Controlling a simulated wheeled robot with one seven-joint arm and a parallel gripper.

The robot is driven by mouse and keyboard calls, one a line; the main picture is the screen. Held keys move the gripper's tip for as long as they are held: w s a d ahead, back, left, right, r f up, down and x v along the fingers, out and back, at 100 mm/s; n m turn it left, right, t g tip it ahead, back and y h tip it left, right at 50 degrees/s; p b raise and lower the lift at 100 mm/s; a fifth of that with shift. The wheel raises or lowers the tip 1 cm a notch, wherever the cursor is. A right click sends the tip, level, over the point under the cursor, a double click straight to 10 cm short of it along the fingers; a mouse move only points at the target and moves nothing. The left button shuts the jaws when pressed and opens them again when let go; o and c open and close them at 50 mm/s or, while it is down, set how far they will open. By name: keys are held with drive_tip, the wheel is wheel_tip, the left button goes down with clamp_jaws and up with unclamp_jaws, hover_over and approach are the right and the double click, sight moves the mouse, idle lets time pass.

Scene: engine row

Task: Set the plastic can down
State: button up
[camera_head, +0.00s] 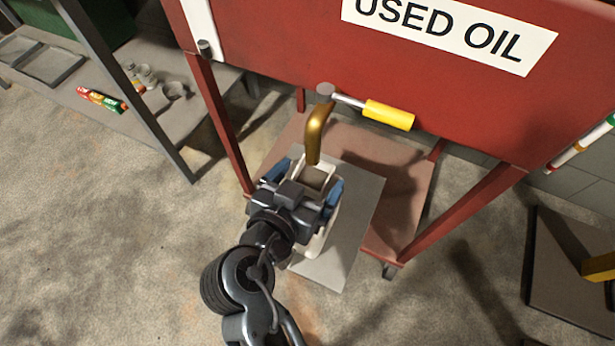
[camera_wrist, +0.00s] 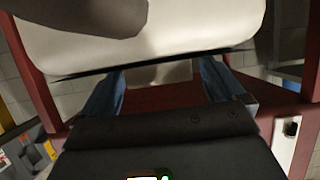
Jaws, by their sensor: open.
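The white plastic can (camera_head: 317,242) stands upright, as far as I can see, on a grey plate (camera_head: 358,225) below the brass spout (camera_head: 317,133) of the red tank. My gripper (camera_head: 305,184) is open, with its blue fingers on either side of the can's upper part. My wrist hides much of the can in the head view. In the wrist view a large pale surface, which looks like the can (camera_wrist: 200,30), fills the top, and the open fingers (camera_wrist: 158,88) show below it. Whether the fingers touch the can cannot be told.
The red tank (camera_head: 290,45), marked USED OIL, overhangs the plate, with a yellow-handled valve (camera_head: 388,115) close above my gripper. Its red legs (camera_head: 455,212) stand on both sides. A grey shelf with small items (camera_head: 103,100) is at left. Open floor lies at lower left.

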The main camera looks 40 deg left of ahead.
drive_tip(key=p+v, duration=0.1)
drive_tip(key=v, duration=1.1)
drive_tip(key=d+f+n+g, duration=0.1)
drive_tip(key=d+f, duration=0.3)
drive_tip(key=d, duration=0.7)
drive_tip(key=d+f+n+g, duration=0.1)
drive_tip(key=d+f, duration=0.3)
drive_tip(key=d, duration=0.6)
drive_tip(key=s+d+r+m+t+h, duration=0.3)
drive_tip(key=s+d+r, duration=0.8)
drive_tip(key=d, duration=0.5)
wheel_tip(320, 180, up, 3)
drive_tip(key=shift+s+f+m+t, duration=0.1)
drive_tip(key=shift+s+m+t, duration=0.3)
drive_tip(key=shift+m, duration=0.5)
